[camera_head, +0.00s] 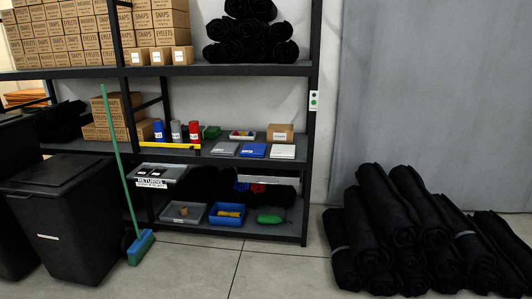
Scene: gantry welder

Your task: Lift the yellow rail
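A thin yellow rail (170,146) lies along the front edge of the middle shelf (275,159), left of centre in the head view. It looks roughly level, and its right end is near the front of a red cylinder (194,130). I cannot tell whether it is fixed to the shelf or only rests on it. Neither of my grippers shows in the head view, and nothing is seen touching the rail.
A green broom (114,150) leans before the shelf's left side, beside a black bin (65,210). Blue and grey cylinders stand behind the rail. Black rolls (400,225) are piled on the floor at right. The floor (265,268) before the shelf is clear.

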